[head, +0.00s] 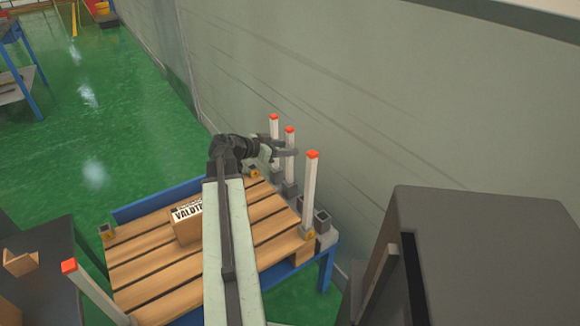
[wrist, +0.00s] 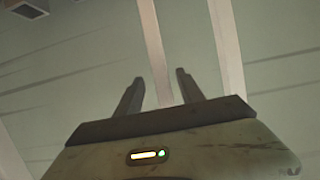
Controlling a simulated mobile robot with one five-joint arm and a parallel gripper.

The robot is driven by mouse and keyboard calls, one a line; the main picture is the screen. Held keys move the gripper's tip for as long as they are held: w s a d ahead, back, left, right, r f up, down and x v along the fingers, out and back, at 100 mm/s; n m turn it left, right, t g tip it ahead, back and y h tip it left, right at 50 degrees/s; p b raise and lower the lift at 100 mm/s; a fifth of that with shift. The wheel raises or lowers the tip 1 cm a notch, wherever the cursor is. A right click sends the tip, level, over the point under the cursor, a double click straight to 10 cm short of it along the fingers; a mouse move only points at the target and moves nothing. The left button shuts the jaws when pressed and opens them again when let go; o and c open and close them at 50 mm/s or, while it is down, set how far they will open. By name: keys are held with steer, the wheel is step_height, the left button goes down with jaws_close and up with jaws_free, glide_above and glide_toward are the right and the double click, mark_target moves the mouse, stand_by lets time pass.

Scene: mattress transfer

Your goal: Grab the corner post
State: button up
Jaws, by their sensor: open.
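Several pale corner posts with orange-red tops stand upright in the head view. Two of them, a rear post (head: 274,128) and a middle post (head: 289,167), stand close together in grey sockets beyond the pallet (head: 160,238). A third post (head: 312,195) stands at the pallet's right corner. My gripper (head: 292,152) is at the middle post's upper part, its jaws apart. In the wrist view, a post (wrist: 154,45) shows between the open fingers (wrist: 158,82). Another post (wrist: 227,45) is to their right. I cannot tell whether the fingers touch a post.
A box (head: 186,222) marked with black letters lies on the pallet. Another post (head: 95,288) leans at the front left. An empty socket (head: 322,220) sits near the right corner. A grey wall (head: 400,120) stands close behind the posts.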

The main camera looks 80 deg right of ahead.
steer(key=b+x, duration=0.1)
steer(key=x, duration=0.3)
steer(key=shift+s+d+f+b, duration=0.15)
steer(key=shift+d+b, duration=0.15)
steer(key=shift+d, duration=0.1)
jaws_close()
stand_by(1.0)
